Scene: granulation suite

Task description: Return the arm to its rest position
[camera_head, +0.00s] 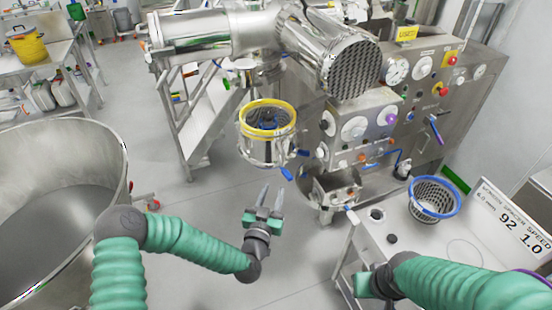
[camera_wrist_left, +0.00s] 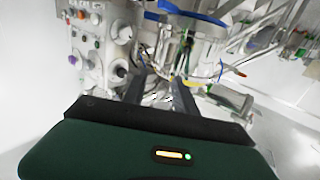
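My left arm (camera_head: 195,245) comes in from the left, bent, and reaches to the middle of the head view. My left gripper (camera_head: 270,196) is held above the open grey floor, its two fingers apart and pointing away from me. Nothing shows between them. In the left wrist view the two dark fingers (camera_wrist_left: 160,95) stand apart with machinery behind them. My right arm (camera_head: 455,280) lies across the lower right. Part of my right gripper (camera_head: 366,284) shows beside the metal table; its fingertips cannot be made out.
A large steel drum (camera_head: 125,165) stands close to my left arm. A yellow-ringed vessel (camera_head: 267,138) hangs beyond my left gripper. A control panel (camera_head: 362,130) stands behind. A blue-rimmed basket (camera_head: 434,198) and a display sign (camera_head: 508,222) sit on the right table (camera_head: 400,228).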

